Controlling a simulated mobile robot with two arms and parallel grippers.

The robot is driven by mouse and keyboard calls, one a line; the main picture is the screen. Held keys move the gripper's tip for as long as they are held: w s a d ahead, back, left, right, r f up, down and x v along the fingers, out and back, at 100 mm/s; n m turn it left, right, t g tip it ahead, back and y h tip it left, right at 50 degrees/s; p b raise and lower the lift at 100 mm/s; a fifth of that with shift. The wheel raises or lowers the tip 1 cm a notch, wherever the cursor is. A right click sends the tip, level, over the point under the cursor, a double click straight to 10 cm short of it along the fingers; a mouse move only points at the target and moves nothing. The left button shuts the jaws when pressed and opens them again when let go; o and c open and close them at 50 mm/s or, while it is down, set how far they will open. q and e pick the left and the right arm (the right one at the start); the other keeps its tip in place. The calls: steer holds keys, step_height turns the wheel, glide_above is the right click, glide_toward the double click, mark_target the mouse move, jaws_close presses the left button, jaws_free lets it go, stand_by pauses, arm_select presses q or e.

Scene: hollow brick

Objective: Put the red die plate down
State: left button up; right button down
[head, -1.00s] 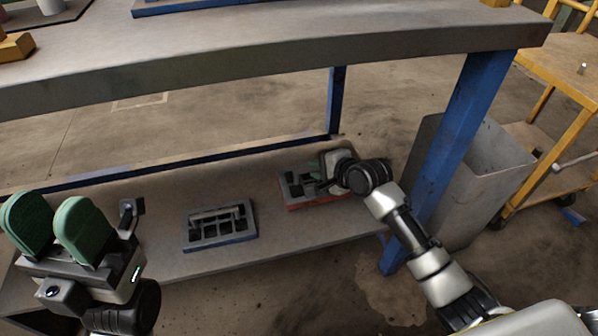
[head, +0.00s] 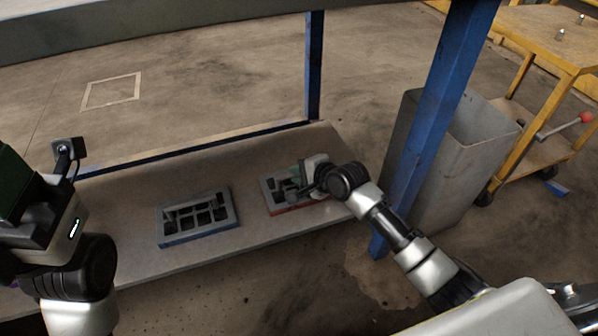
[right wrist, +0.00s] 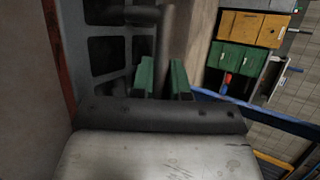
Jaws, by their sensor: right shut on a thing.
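The red die plate (head: 293,206) lies on the low shelf (head: 250,233) under the bench, a grey grid plate with a red edge. My right gripper (head: 307,183) is over its right part, and the jaws are shut on it. My left gripper (head: 15,185) is partly cut off at the left edge.
A blue-edged grid plate (head: 197,237) lies on the shelf to the left of the red one. A blue bench leg (head: 432,125) and a grey bin (head: 462,150) stand to the right. A yellow cart (head: 540,90) is farther right. Some bare shelf separates the plates.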

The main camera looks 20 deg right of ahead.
steer(key=shift+w+r, duration=0.1)
steer(key=shift+r, duration=0.1)
steer(key=c, duration=1.4)
jaws_free()
steer(key=shift+f, duration=0.25)
steer(key=shift+o, duration=1.4)
steer(key=shift+r, duration=0.1)
